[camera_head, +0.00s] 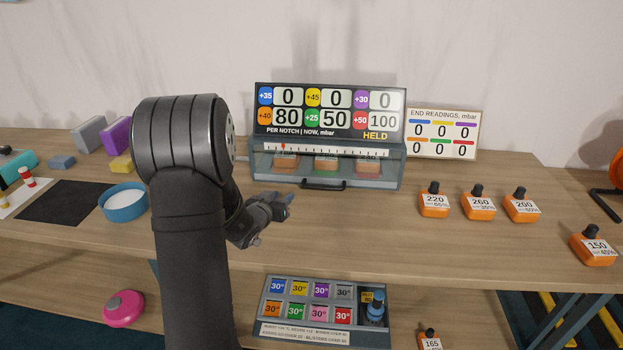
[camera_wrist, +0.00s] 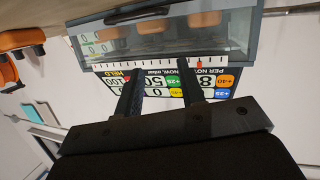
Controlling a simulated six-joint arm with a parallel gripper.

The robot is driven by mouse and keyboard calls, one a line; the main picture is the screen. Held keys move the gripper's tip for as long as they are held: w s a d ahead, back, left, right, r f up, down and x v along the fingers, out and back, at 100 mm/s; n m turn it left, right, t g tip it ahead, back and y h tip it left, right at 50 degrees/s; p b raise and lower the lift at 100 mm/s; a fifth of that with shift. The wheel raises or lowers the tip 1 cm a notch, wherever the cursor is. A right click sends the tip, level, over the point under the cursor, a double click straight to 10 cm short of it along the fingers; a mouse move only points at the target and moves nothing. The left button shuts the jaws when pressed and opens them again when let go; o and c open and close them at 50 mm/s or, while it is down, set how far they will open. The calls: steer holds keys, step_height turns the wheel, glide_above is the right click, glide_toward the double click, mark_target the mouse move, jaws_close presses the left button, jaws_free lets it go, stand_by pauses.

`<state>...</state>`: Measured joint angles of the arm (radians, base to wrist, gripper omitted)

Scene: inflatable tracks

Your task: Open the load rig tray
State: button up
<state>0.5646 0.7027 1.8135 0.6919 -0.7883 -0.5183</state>
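The load rig (camera_head: 398,170) stands at the back middle of the bench, its display board (camera_head: 330,112) on top reading HELD. Behind its clear front sit several orange blocks (camera_head: 326,164). A dark bar handle (camera_head: 323,185) is at the lower front edge; the tray looks shut. My gripper (camera_head: 288,204) is in front of the rig, left of the handle and apart from it. In the wrist view, which looks upside down, the two fingers (camera_wrist: 158,76) are spread with nothing between them. The handle (camera_wrist: 138,15) shows beyond the fingertips.
Orange weights (camera_head: 434,203) stand on the bench to the right. A readings board (camera_head: 443,134) is beside the rig. A blue bowl (camera_head: 123,203) and a black mat (camera_head: 68,203) lie left. A labelled case (camera_head: 322,305) is on the lower shelf.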

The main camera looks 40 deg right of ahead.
mark_target(327, 187)
steer(key=w+d+r+n+y, duration=0.25)
steer(key=w+d+n, duration=0.2)
steer(key=n, duration=0.25)
steer(key=s+d+r+n+g+y, duration=0.3)
steer(key=s+d+r+n+y, duration=0.3)
steer(key=s+d+n, duration=0.45)
steer(key=shift+n, duration=0.95)
steer(key=x, duration=0.5)
steer(key=w+a+x, duration=0.1)
steer(key=x, duration=0.5)
steer(key=w+x, duration=0.1)
steer(key=x, duration=0.5)
steer(key=shift+a+r, duration=0.1)
steer(key=shift+a, duration=0.1)
jaws_close()
